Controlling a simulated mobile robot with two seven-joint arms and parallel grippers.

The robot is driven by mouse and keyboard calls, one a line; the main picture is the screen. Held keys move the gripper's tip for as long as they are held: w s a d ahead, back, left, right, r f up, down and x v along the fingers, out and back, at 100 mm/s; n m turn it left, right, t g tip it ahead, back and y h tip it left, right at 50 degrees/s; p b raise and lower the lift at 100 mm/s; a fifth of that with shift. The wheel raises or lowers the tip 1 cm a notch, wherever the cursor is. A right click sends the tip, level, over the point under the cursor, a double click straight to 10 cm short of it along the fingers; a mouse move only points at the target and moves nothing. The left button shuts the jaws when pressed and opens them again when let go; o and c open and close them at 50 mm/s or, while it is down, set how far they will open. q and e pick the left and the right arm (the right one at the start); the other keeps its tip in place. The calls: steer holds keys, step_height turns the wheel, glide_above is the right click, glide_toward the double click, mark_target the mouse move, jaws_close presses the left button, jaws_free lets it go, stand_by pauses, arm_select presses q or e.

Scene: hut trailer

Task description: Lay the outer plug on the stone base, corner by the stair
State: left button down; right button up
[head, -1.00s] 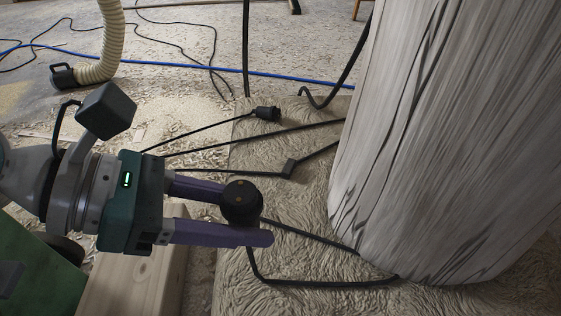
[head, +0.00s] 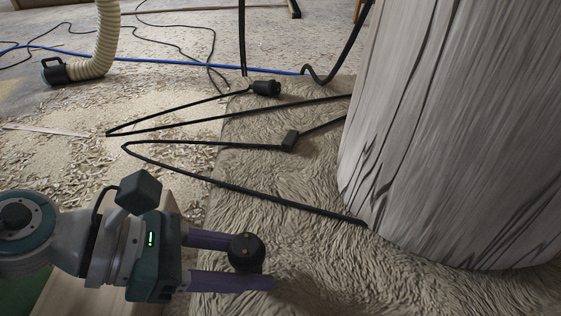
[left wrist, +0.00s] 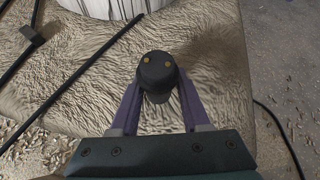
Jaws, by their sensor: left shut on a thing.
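My left gripper (head: 250,266) is shut on a round black plug (head: 246,250). Its two purple fingers lie on either side of the plug. In the left wrist view the plug (left wrist: 157,72) shows two brass-coloured spots on its face. Plug and gripper are over the rough, pale stone base (head: 300,255), near its front left part; I cannot tell whether the plug touches it. A second black plug-like connector (head: 267,88) lies at the base's far left corner. My right gripper is not in view. I cannot make out a stair for certain.
A large pale grooved wooden column (head: 450,130) stands on the base at right. Black cables and a small black box (head: 290,140) lie across the base. A pale wooden block (head: 120,295) is beneath my left arm. Wood chips cover the floor; a ribbed hose (head: 107,40) stands behind.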

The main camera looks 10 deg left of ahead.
arm_select(q)
steer(key=shift+r, duration=0.1)
steer(key=shift+f, duration=0.25)
steer(key=shift+c, duration=1.8)
jaws_free()
steer(key=shift+r, duration=0.1)
